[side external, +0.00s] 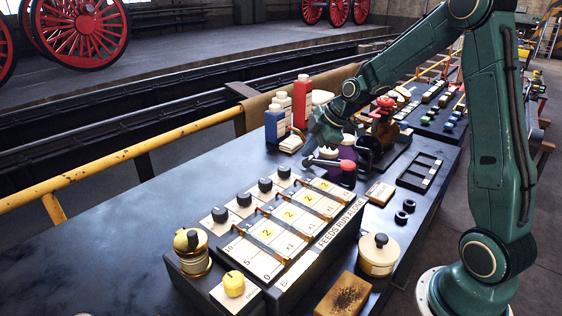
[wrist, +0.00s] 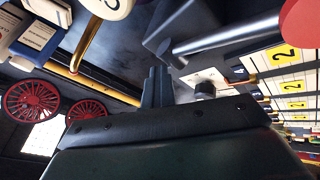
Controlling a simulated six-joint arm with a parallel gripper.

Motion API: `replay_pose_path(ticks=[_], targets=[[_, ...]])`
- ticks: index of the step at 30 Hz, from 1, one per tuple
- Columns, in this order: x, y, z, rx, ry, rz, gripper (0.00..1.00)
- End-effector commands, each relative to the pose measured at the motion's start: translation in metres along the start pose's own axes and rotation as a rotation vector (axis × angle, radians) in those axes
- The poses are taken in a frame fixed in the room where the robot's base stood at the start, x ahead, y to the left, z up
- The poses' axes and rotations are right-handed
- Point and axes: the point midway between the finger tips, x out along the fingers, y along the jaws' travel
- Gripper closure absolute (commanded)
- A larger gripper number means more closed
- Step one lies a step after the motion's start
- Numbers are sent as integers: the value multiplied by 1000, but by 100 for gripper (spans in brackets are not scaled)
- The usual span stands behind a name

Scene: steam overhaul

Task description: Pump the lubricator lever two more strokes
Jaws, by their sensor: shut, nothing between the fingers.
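The lubricator (side external: 290,235) is a long box on the dark bench, with cream panels, yellow number tags and a row of black knobs. Its lever (side external: 325,162) is a grey rod ending in a red ball knob (side external: 347,165), just behind the box's far end. In the wrist view the lever rod (wrist: 225,39) runs across the top right to the red knob (wrist: 302,18). My gripper (wrist: 155,84) is shut and empty, with its fingertips apart from the rod and to its left. In the side view the fingertips are hard to make out near the lever.
A red-handled valve (side external: 385,103) and a black tray (side external: 420,172) are to the right. A brass cup (side external: 192,252) and a cream pot (side external: 379,256) flank the box. The bench's left part is bare.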

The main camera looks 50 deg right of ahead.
Motion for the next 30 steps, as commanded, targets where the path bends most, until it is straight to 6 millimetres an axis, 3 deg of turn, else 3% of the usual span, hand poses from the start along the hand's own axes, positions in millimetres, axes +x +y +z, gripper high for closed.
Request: replay_pose_path(ticks=[1,16,30], targets=[[2,-14,11,22,-28,-44,100],[-1,-13,10,21,-28,-46,100],[-20,3,-8,14,-22,-38,100]])
